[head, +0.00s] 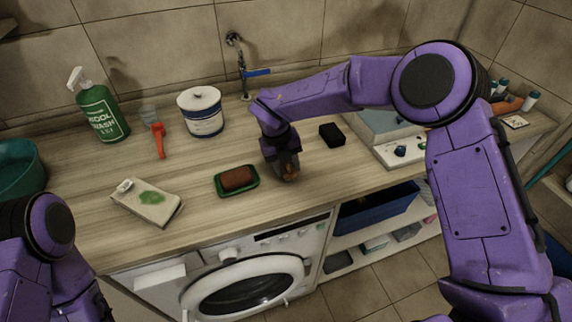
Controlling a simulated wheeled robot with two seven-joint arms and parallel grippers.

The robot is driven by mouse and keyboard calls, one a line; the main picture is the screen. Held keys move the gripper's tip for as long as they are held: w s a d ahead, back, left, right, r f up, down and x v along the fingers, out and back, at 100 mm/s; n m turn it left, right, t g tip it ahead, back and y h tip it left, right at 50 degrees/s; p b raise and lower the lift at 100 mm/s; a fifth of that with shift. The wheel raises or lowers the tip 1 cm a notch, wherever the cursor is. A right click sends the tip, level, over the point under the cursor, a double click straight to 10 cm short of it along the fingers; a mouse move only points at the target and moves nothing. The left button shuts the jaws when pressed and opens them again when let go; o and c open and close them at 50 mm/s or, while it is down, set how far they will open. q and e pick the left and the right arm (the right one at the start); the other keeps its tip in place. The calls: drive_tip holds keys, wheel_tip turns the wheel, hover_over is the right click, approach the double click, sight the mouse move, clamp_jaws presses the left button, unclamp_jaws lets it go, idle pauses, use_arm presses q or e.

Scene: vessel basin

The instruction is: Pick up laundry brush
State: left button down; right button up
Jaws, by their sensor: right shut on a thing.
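My right gripper (285,170) is low over the middle of the wooden counter, just right of a green soap dish. It is shut on a small brown thing, likely the laundry brush (290,175), which is mostly hidden by the fingers. I cannot tell whether the brush touches the counter. My left arm shows at the lower left, but its gripper is out of view.
The green dish (219,190) holds a brown bar (238,178). A tap (243,70) is behind; a washing machine (165,290) is below.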

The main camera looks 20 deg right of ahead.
drive_tip(key=shift+r, duration=0.35)
wheel_tip(320, 180, up, 17)
drive_tip(key=b, duration=0.3)
drive_tip(key=shift+r, duration=0.15)
